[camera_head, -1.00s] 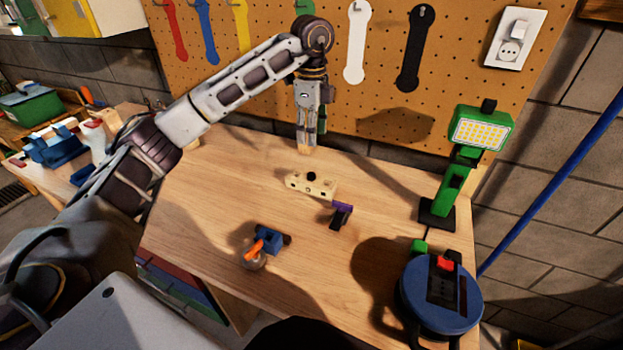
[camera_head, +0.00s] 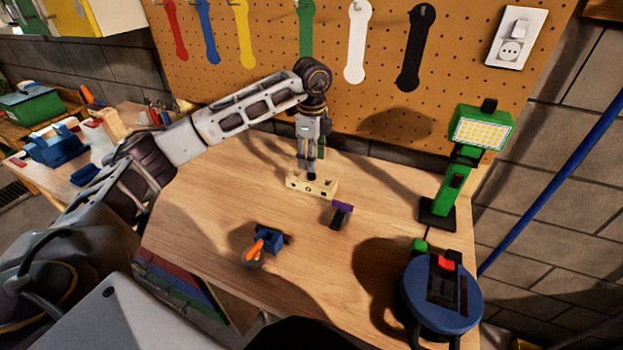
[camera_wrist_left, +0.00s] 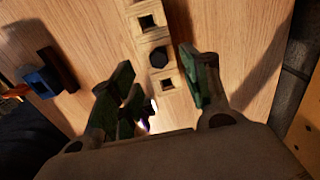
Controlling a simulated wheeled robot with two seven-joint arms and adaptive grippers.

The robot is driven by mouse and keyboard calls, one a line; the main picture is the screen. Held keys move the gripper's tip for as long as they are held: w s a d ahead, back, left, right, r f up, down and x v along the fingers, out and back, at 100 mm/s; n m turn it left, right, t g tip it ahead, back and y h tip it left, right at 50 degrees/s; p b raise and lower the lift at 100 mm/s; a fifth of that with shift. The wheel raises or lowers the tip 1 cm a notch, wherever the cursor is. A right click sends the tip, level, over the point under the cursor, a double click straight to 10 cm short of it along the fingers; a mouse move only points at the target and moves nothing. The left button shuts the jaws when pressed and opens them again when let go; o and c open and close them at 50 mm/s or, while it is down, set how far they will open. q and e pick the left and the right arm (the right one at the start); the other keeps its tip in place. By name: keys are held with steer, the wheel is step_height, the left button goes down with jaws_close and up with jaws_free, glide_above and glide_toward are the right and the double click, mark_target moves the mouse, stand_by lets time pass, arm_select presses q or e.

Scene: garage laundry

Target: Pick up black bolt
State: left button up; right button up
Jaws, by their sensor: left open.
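The black bolt (camera_wrist_left: 158,57) sits in the middle of a light wooden block with square holes (camera_wrist_left: 148,22), seen in the left wrist view. In the head view the wooden block (camera_head: 325,189) lies on the workbench, and the bolt (camera_head: 311,177) shows only as a dark spot at the fingertips. My left gripper (camera_head: 311,172) points down over the block. In the wrist view its green-padded fingers (camera_wrist_left: 165,88) are open, apart on either side of the block, with the bolt in line with the gap. My right gripper is not in view.
A purple and black clamp (camera_head: 340,214) lies close to the block. A blue and orange tool (camera_head: 264,243) is nearer the front. A green work lamp (camera_head: 455,170) and a blue cable reel (camera_head: 440,298) stand at right. A pegboard (camera_head: 385,60) rises behind.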

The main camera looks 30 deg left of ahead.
mark_target(310, 174)
arm_select(q)
steer(key=shift+f, duration=0.25)
steer(key=f, duration=0.3)
steer(key=shift+s+a+f, duration=0.1)
steer(key=shift+a+f, duration=0.1)
steer(key=shift+a, duration=0.1)
steer(key=shift+f, duration=0.6)
steer(key=shift+c, duration=0.2)
steer(key=c, duration=0.7)
jaws_close()
steer(key=shift+r, duration=0.4)
step_height(310, 174, up, 9)
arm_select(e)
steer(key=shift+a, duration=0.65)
